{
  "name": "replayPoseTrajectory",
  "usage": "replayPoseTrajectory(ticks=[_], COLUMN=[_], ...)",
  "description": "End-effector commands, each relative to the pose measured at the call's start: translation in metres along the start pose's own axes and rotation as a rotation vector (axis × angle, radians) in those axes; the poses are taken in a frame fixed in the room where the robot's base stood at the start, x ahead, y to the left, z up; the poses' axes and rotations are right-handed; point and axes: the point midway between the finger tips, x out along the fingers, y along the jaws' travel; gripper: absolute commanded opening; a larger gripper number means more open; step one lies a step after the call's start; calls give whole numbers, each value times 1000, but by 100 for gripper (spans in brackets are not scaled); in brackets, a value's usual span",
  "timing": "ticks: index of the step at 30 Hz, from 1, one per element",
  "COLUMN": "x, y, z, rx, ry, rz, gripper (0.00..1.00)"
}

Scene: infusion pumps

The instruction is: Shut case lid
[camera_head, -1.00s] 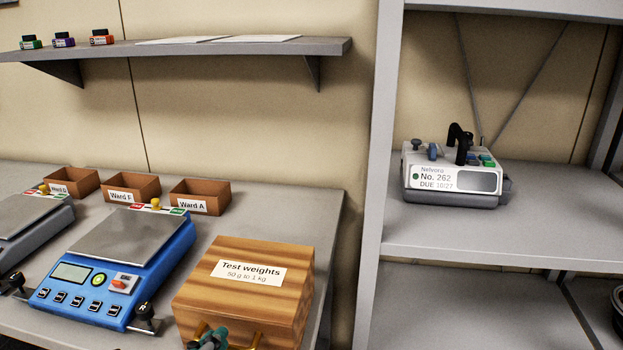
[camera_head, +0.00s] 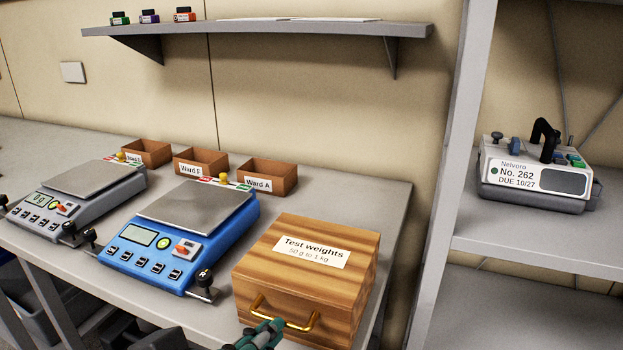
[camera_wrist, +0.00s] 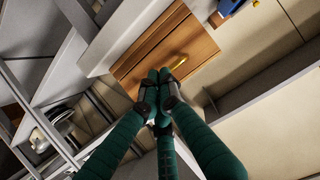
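The wooden case (camera_head: 300,290) labelled "Test weights" sits at the front right of the bench. Its lid (camera_head: 345,240) lies flat and looks shut, with no gap in sight. A brass handle (camera_head: 312,324) is on its front face. My gripper (camera_head: 265,327) shows at the bottom edge of the head view, in front of the case and overlapping the handle's left part. In the wrist view, the green fingers (camera_wrist: 158,76) meet at their tips with nothing seen between them. The case (camera_wrist: 150,50) and yellow handle (camera_wrist: 180,61) show just beyond the tips.
A blue scale (camera_head: 180,240) stands left of the case, with a grey scale (camera_head: 75,200) farther left. Ward boxes (camera_head: 268,177) line the bench's back. A rack at right holds pump No. 262 (camera_head: 535,175). A wall shelf (camera_head: 270,30) hangs above.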

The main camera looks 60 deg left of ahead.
Motion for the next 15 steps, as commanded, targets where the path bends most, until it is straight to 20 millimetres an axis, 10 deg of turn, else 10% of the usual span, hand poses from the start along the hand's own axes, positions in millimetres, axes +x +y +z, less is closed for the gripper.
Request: replayPoseTrajectory(ticks=[15], x=[-30], y=[0], z=[-73], rx=[7], ry=[-1], rz=[-1], gripper=[0])
